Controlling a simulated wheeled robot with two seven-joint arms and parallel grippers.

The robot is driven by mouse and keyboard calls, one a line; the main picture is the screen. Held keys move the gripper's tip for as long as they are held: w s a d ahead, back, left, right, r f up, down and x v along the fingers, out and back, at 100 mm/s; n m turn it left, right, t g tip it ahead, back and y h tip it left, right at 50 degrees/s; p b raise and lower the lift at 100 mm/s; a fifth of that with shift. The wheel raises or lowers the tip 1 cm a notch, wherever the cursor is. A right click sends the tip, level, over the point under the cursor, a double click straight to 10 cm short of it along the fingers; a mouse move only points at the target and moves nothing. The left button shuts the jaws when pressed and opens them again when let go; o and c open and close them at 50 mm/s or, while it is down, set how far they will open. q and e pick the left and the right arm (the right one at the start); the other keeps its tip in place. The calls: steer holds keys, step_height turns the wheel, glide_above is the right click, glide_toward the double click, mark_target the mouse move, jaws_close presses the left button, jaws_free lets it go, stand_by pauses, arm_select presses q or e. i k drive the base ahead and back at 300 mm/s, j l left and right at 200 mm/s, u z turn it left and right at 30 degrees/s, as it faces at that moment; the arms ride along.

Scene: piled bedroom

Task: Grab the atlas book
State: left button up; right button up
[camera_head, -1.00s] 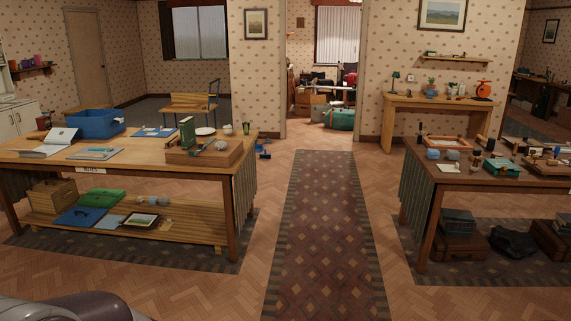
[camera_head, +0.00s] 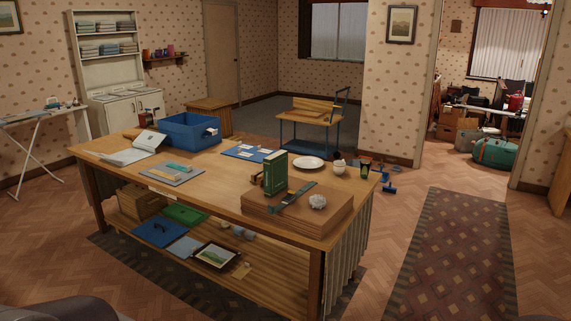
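A green book (camera_head: 275,173) stands upright on a flat wooden box at the right end of the wooden table (camera_head: 218,195). I cannot read its title, so I cannot tell whether it is the atlas. An open book with white pages (camera_head: 132,154) lies near the table's left end. A thin grey item (camera_head: 172,173), perhaps a book or folder, lies flat near the table's middle. Neither gripper shows in the head view.
A blue bin (camera_head: 190,132), a white plate (camera_head: 309,163) and a crumpled ball (camera_head: 318,202) are on the table. The lower shelf holds folders and a framed picture (camera_head: 215,256). Blue items (camera_head: 388,188) lie on the floor beyond the table's right end. The patterned runner (camera_head: 455,260) at right is clear.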

mark_target(276, 166)
steer(key=i+j, duration=0.15)
steer(key=i, duration=0.25)
steer(key=i+j, duration=0.2)
steer(key=i, duration=0.2)
steer(key=i+j, duration=0.15)
steer(key=i, duration=0.3)
steer(key=i+j, duration=0.2)
steer(key=i, duration=0.2)
